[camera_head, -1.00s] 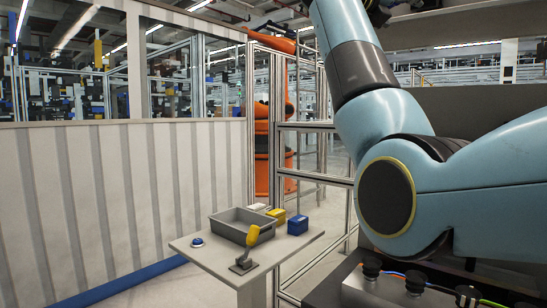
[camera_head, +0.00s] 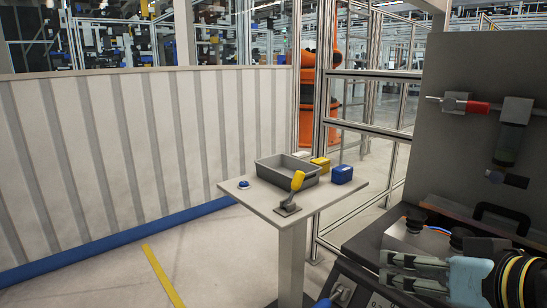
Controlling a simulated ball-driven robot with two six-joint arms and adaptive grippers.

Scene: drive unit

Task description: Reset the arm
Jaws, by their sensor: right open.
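My right gripper (camera_head: 384,271) is at the lower right, pointing left, with its two grey fingers apart and nothing visible between them. Its light blue wrist and a black link with yellow rings run off the right edge. It appears in front of a dark bench unit (camera_head: 372,246); I cannot tell whether it touches it. My left gripper is not in view.
A small pedestal table (camera_head: 333,195) holds a grey tray (camera_head: 275,174), a yellow-handled lever (camera_head: 297,182), a blue button (camera_head: 243,184), and white, yellow and blue boxes (camera_head: 342,174). A grey panel (camera_head: 445,140) stands at the right. Floor at left is clear.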

